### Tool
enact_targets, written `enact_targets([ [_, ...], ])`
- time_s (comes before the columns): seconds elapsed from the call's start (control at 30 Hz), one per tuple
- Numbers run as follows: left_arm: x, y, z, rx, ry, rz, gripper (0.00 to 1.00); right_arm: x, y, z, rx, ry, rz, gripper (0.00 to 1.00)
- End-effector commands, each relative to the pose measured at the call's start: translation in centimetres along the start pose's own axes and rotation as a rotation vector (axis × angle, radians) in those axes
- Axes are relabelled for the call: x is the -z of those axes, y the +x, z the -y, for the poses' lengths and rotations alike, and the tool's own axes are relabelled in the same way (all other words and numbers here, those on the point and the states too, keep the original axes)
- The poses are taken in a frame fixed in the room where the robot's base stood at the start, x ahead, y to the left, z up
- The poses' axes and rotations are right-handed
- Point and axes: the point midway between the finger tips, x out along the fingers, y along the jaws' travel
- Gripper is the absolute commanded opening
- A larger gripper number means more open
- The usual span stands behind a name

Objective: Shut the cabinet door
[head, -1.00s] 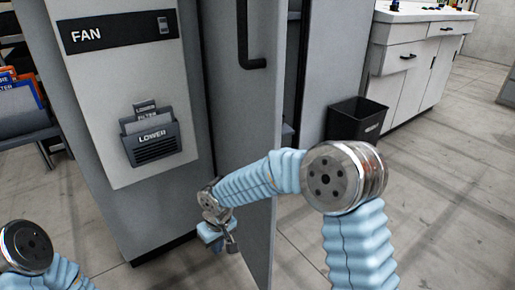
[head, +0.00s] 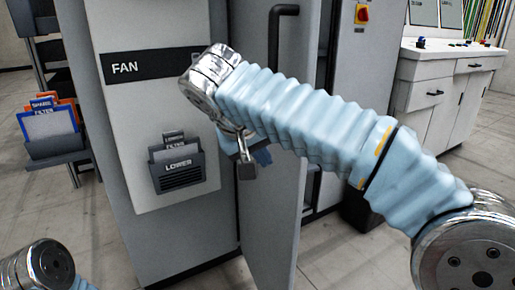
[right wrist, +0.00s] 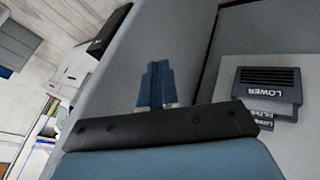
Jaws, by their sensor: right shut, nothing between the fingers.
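The cabinet door (head: 270,215) is a tall grey panel standing open, sticking out from the grey cabinet (head: 112,150). Its black handle (head: 275,42) is on the face turned towards the FAN panel. My right arm crosses in front of the door in the head view. My right gripper (head: 250,165) is on the handle side of the door, below the handle, partly hidden by the wrist. In the right wrist view its blue fingers (right wrist: 155,85) are together and empty before a grey panel, seemingly the door; contact cannot be told. My left gripper is out of view.
The FAN panel (head: 125,110) with the LOWER filter holder (head: 180,170) is left of the door. A blue filter rack (head: 55,140) stands farther left. A black bin (head: 358,208) and a white console (head: 455,85) are to the right. Floor is clear in front.

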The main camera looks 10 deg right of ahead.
Motion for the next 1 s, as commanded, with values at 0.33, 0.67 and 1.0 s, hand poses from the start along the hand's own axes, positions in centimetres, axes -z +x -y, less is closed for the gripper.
enact_targets([
  [0.33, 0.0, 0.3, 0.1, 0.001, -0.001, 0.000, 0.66, 0.0, 4.7, -2.5, 0.001, 0.002, 0.001, 0.00],
  [0.67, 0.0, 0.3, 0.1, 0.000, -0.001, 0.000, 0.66, -0.1, 5.3, -3.6, 0.001, 0.000, 0.002, 0.00],
  [1.0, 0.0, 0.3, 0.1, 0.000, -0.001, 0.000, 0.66, -0.1, 5.4, -3.9, 0.004, -0.003, 0.000, 0.00],
])
